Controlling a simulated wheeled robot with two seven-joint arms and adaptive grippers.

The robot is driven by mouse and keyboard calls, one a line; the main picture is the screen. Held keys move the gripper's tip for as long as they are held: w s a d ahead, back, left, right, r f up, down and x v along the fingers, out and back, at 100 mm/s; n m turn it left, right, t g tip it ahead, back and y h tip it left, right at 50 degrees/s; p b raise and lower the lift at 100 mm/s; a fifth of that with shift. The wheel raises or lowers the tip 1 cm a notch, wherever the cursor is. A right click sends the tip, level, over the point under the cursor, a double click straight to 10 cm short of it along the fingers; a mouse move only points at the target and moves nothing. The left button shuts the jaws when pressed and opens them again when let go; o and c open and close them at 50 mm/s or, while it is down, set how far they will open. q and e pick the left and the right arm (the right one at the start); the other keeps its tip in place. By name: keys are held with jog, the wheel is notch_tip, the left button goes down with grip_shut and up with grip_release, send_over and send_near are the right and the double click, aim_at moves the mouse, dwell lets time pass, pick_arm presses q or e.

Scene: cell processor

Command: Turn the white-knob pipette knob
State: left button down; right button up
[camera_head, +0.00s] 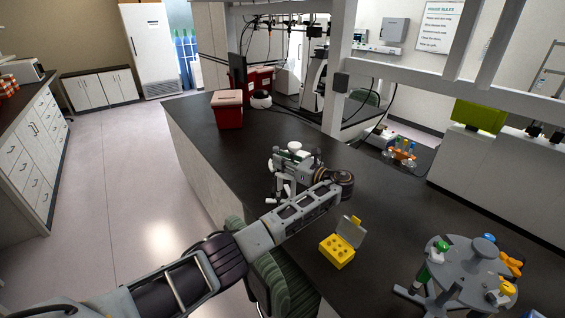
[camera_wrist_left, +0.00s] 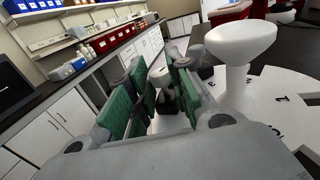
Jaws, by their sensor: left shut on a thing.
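My left gripper (camera_head: 283,163) reaches in over the dark bench, at a white and grey pipette stand that it partly hides. In the left wrist view its green-padded fingers (camera_wrist_left: 158,88) stand on either side of a small white knob (camera_wrist_left: 159,74) and are shut on it. A larger white knob (camera_wrist_left: 240,43) on a white stem stands to the right of the fingers, apart from them. It rises from a white disc with dark marks (camera_wrist_left: 282,104). A white round top (camera_head: 294,146) shows beside the gripper in the head view. My right gripper is not in view.
A grey round stand (camera_head: 468,262) with green, blue, orange and yellow knobs stands at the front right. A yellow box (camera_head: 337,251) with an open grey lid sits nearby. A red bin (camera_head: 227,111) stands at the far left of the bench. A green chair (camera_head: 270,285) is at the bench edge.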

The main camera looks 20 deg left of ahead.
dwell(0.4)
pick_arm(q)
jog(key=c, duration=1.3)
grip_release()
jog(key=shift+o, duration=0.2)
jog(key=shift+d, duration=0.15)
jog(key=v, duration=1.1)
jog(key=shift+s+d, duration=0.15)
jog(key=shift+d, duration=0.2)
